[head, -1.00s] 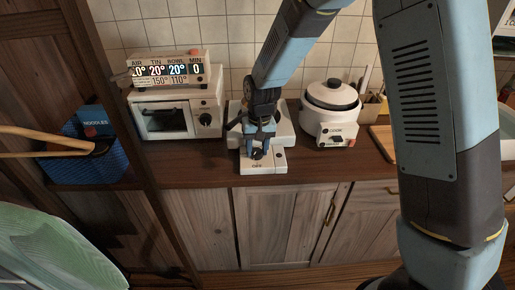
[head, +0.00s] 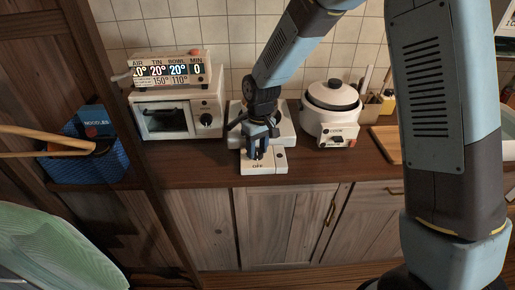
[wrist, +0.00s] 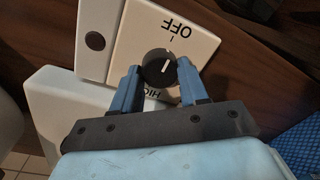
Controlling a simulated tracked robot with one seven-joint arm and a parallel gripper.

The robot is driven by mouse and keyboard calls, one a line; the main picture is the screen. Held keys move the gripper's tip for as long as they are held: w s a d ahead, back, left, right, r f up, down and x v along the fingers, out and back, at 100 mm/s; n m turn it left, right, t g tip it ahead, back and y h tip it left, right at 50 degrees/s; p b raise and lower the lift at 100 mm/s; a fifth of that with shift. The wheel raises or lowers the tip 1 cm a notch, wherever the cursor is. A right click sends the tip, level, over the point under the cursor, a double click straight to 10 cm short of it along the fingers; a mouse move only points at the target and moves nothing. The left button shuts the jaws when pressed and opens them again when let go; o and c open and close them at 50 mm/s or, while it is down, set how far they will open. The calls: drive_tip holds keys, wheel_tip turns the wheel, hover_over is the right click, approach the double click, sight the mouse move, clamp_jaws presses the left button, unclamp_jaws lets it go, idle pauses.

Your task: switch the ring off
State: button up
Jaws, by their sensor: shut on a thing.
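The ring (head: 284,124) is a white unit on the counter, mostly behind my gripper in the head view. Its front panel (head: 278,165) reads OFF at the front edge. In the wrist view the panel (wrist: 190,45) shows OFF with a tick, and a partly covered HIGH label at the opposite side. The round black knob (wrist: 158,67) lies between my fingers, its white line running roughly between the two labels. My gripper (wrist: 159,70) is shut on the knob; it also shows in the head view (head: 257,153).
A small oven (head: 178,115) with a display box (head: 170,70) on top stands left of the ring. A white cooker (head: 331,110) stands to its right, beside a wooden board (head: 386,143). A blue basket (head: 90,165) with a noodles packet is at far left.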

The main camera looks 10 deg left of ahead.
sight(260, 149)
drive_tip(key=o, duration=1.1)
drive_tip(key=shift+c, duration=0.2)
drive_tip(key=shift+r, duration=0.1)
wheel_tip(260, 149, up, 13)
drive_tip(key=shift+w+d+r, duration=0.2)
drive_tip(key=shift+w+d, duration=0.1)
drive_tip(key=shift+w, duration=0.1)
drive_tip(key=shift+d, duration=0.1)
